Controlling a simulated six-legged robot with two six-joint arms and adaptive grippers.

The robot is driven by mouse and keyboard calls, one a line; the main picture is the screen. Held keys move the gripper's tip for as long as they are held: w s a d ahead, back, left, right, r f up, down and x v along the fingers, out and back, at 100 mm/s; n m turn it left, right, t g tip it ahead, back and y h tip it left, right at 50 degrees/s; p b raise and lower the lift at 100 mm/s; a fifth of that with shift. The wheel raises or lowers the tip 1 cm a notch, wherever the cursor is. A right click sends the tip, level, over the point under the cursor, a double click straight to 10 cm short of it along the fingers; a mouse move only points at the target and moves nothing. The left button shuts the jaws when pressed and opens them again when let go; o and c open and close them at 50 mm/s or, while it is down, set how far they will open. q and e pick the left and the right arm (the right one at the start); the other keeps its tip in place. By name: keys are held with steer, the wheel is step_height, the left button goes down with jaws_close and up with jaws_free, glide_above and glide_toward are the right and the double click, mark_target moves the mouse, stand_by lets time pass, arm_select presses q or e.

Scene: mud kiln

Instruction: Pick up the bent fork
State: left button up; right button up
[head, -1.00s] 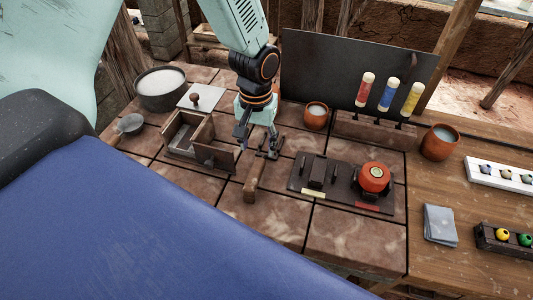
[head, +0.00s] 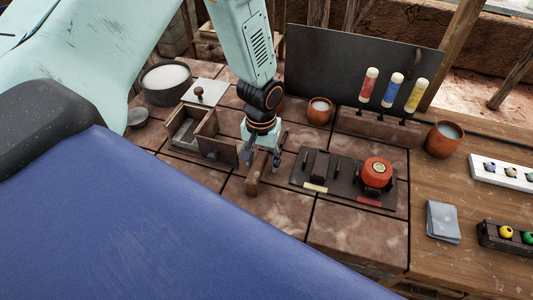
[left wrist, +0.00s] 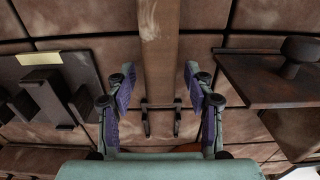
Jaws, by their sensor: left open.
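The bent fork has a brown wooden handle (head: 253,181) and dark metal prongs. It lies on the tiled worktop, handle toward me in the head view; my gripper hides much of its far part. In the left wrist view the handle (left wrist: 158,45) runs down from the top edge, and two dark prongs show below it. My left gripper (head: 262,166) is open and empty, pointing down over the fork. In the left wrist view its fingers (left wrist: 158,76) stand on either side of the handle, apart from it. I cannot tell how far above the worktop they are. My right gripper is not in view.
A dark board (head: 341,196) with an orange-red round piece (head: 377,171) lies to the right. A clay cup (head: 319,112) stands behind. Bare tiles (head: 285,208) lie in front.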

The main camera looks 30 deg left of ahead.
arm_select(q)
steer(key=shift+w+a+f, duration=0.15)
steer(key=shift+a, duration=0.05)
steer(key=shift+c, duration=1.4)
steer(key=shift+d+r, duration=0.2)
steer(key=shift+d, duration=0.05)
steer(key=c, duration=0.4)
steer(key=shift+a+f, duration=0.1)
jaws_close()
